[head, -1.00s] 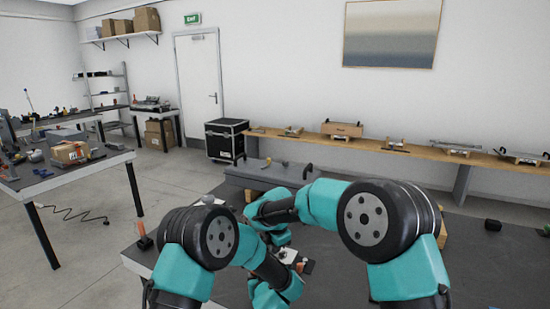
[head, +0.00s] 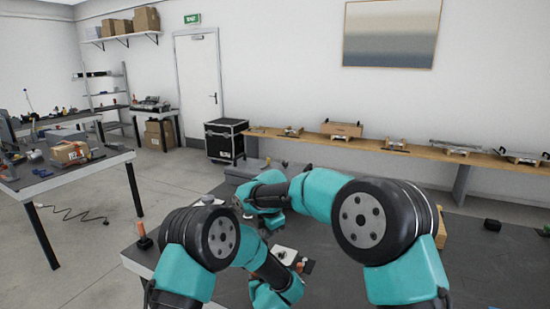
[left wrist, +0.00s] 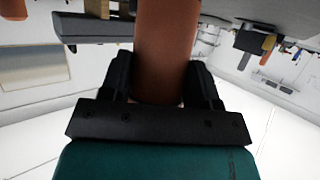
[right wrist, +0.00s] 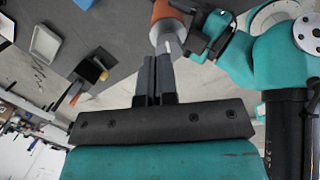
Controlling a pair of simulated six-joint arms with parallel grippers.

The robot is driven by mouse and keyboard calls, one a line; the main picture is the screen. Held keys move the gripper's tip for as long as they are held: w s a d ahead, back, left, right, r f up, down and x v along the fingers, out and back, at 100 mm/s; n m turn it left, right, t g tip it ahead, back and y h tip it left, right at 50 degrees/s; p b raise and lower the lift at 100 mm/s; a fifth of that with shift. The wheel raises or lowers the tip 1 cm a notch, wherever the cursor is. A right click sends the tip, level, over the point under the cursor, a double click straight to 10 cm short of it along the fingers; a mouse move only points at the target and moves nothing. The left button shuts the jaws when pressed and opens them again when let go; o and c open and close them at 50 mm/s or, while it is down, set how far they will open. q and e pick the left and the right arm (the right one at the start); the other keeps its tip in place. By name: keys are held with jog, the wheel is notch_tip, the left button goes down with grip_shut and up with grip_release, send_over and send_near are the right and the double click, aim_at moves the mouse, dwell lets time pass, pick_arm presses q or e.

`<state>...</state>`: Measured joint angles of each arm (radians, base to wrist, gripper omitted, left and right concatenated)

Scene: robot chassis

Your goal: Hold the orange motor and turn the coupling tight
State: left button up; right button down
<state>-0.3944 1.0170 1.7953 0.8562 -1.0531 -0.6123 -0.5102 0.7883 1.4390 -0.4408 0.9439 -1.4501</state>
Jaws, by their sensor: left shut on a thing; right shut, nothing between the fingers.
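The orange motor (left wrist: 167,45) is a smooth orange cylinder between the two fingers of my left gripper (left wrist: 164,75), which is shut on it. In the right wrist view the motor (right wrist: 168,12) shows at the top, with a pale metal end and thin shaft (right wrist: 168,46) pointing toward my right gripper (right wrist: 157,58). My left gripper (right wrist: 207,40) shows beside it. My right gripper is shut and empty, its tips close to the shaft; I cannot tell whether they touch. I cannot make out the coupling clearly. In the head view my arms hide the motor.
The dark table holds an orange-handled tool (head: 143,241) at its left edge and a small black block (head: 492,225) at right. A grey tray (right wrist: 45,43) and black pieces lie on the table. A long wooden shelf (head: 400,150) runs behind. The table's right side is mostly clear.

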jog(key=shift+w+a+r, duration=0.2)
jog(key=shift+w+a, duration=0.05)
jog(key=shift+a, duration=0.05)
jog(key=shift+f, duration=0.1)
